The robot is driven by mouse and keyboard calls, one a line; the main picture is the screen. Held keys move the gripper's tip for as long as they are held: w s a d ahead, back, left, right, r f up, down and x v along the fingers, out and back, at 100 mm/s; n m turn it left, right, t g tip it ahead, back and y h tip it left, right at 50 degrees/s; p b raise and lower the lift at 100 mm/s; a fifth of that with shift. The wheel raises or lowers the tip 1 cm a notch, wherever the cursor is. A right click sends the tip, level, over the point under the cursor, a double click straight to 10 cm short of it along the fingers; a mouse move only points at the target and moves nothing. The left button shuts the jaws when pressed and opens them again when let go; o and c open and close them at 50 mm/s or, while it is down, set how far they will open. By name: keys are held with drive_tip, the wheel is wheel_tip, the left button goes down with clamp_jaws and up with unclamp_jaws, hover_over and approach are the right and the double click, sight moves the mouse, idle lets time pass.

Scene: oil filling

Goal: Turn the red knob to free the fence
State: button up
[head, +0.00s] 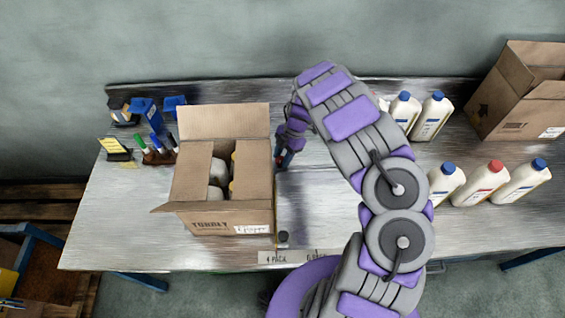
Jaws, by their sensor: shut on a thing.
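My gripper (284,160) points down at the table, just right of the open cardboard box. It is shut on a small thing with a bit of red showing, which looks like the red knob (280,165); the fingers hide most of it. The fence is hard to make out; a thin upright edge (276,205) runs along the right side of the box and may be part of it.
The open box (225,222) holds several bottles. A dark round knob (283,237) sits by a labelled strip (290,257) at the table's front edge. White bottles (485,187) and another box (505,95) stand right. Markers (158,156) stand left.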

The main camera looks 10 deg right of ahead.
drive_tip(key=shift+w+n+g+b, duration=0.15)
drive_tip(key=shift+n+g+b, duration=0.15)
drive_tip(key=shift+n+b, duration=0.9)
drive_tip(key=o, duration=1)
drive_tip(key=p+v, duration=0.2)
drive_tip(key=v, duration=1.5)
drive_tip(key=shift+w+a+r, duration=0.1)
drive_tip(key=shift+w+r, duration=0.05)
